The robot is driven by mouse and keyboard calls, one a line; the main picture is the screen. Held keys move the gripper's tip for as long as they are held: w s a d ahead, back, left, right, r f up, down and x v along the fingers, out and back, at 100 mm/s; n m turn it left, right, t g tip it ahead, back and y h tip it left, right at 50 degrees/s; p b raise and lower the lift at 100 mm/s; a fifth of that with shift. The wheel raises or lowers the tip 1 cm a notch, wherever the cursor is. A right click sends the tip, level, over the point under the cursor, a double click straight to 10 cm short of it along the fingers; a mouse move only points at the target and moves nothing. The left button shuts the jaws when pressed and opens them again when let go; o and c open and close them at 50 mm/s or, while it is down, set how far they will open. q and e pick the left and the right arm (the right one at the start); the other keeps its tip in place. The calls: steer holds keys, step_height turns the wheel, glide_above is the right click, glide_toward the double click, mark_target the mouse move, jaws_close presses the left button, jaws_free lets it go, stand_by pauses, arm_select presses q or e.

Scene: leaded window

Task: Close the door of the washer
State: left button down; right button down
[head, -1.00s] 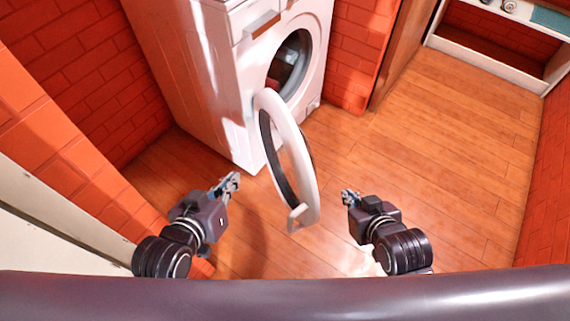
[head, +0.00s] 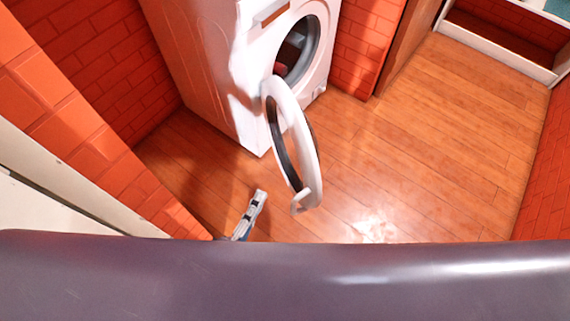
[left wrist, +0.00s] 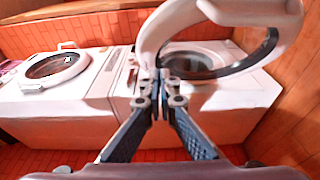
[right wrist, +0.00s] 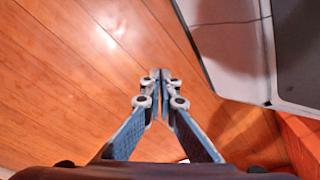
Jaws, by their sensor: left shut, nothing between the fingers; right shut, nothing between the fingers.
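The white washer (head: 195,65) stands against the brick wall in the head view. Its round door (head: 312,165) hangs wide open toward me, with the drum opening (head: 296,50) showing behind it. My left gripper (head: 260,194) is low, to the left of the door's near edge. In the left wrist view its fingers (left wrist: 163,78) are shut and empty, with the door ring (left wrist: 150,38) just beyond them; I cannot tell if they touch. My right gripper is out of the head view. In the right wrist view its fingers (right wrist: 160,78) are shut and empty above the floor.
A second white machine with a round door (left wrist: 55,68) stands beside the washer in the left wrist view. A brick wall (head: 80,130) is close on the left. The wooden floor (head: 430,150) is clear to the right. A pale panel (right wrist: 235,50) shows in the right wrist view.

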arm_select(q)
glide_toward(296, 150)
steer(key=w+a, duration=0.1)
steer(key=w, duration=0.3)
steer(key=shift+w+d+r, duration=0.1)
steer(key=shift+w+d, duration=0.25)
steer(key=shift+d, duration=0.45)
steer(key=shift+w+d+r, duration=0.1)
steer(key=shift+w+d, duration=0.2)
steer(key=shift+d, duration=0.55)
steer(key=shift+d, duration=0.1)
